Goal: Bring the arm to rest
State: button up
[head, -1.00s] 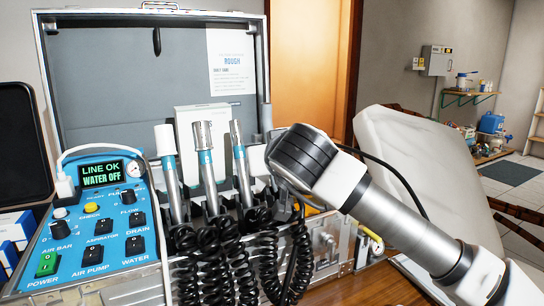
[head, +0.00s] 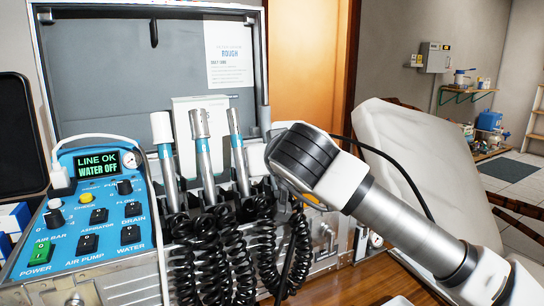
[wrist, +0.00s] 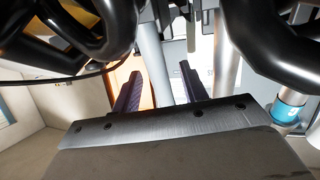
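My arm reaches in from the lower right in the head view. Its black-and-white wrist is beside the row of handpieces (head: 203,150) in the open dental case (head: 255,60). The fingers are hidden there behind the wrist. In the wrist view, my gripper (wrist: 161,88) shows two dark fingers standing apart. I see nothing clearly held between them; a pale grey strip and the orange door show in the gap. Black coiled hoses (wrist: 275,45) loom close at both upper corners of that view.
The blue control panel (head: 75,225) is at left, its display reading LINE OK, WATER OFF. A pale padded chair (head: 415,160) stands behind my arm at right. Coiled hoses (head: 240,255) hang in front of the case. A shelf (head: 468,90) is at the far wall.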

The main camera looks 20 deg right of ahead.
dwell(0.4)
jog(key=v, duration=0.8)
dwell(0.5)
jog(key=shift+s, duration=0.1)
dwell(0.5)
